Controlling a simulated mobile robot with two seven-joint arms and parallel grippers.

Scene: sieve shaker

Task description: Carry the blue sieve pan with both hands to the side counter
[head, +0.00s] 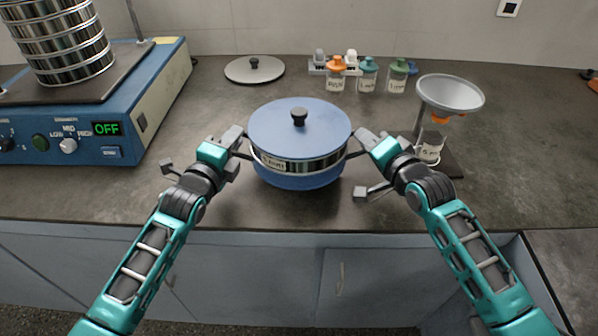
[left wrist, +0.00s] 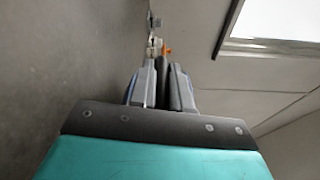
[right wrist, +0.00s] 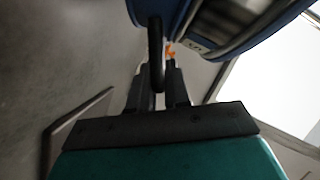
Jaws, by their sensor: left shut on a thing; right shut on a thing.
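The blue sieve pan (head: 298,181) carries a steel sieve ring with a label and a blue lid (head: 328,122) with a black knob. It is upright above the grey counter near its front edge; whether it touches the counter I cannot tell. My left gripper (head: 243,146) is shut on the handle at its left side. My right gripper (head: 356,148) is shut on the handle at its right side. The right wrist view shows a dark loop handle (right wrist: 155,50) at the fingers and part of the pan. In the left wrist view the fingers (left wrist: 162,75) are close together.
The blue shaker (head: 125,125) with a steel sieve stack (head: 62,45) stands left, its display reading OFF. A grey lid (head: 254,69) and several capped jars (head: 368,75) are behind. A funnel stand (head: 450,95) is at right. A lower surface (head: 570,260) shows at bottom right.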

